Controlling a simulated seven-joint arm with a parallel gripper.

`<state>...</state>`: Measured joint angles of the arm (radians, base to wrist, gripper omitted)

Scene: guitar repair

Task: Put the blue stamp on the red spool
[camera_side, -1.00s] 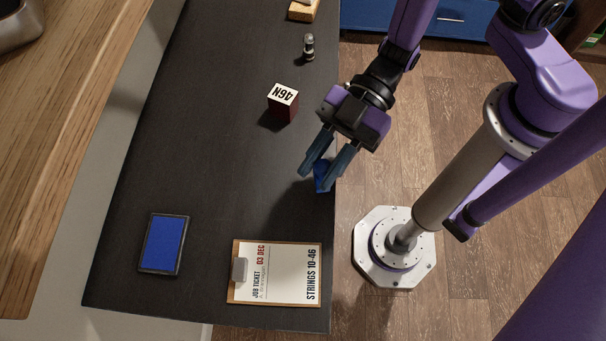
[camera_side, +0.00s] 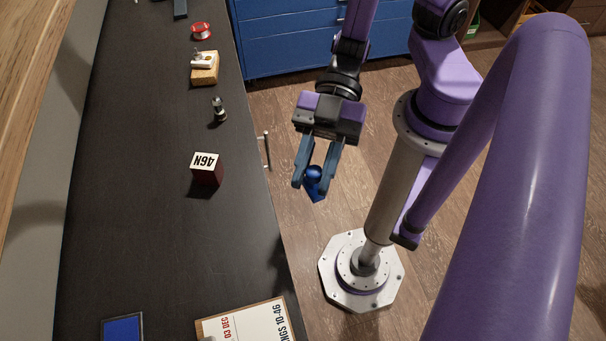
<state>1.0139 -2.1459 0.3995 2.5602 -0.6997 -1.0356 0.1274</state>
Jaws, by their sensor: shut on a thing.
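My gripper (camera_side: 314,182) is shut on the blue stamp (camera_side: 314,188), with the stamp's round knob between the fingers and its wider base hanging below. In the picture they show over the floor, to the right of the bench edge. The red spool (camera_side: 201,31) sits at the far end of the dark bench, with a white or pale part showing. It is well apart from my gripper, up and to the left. The spool's details are too small to tell.

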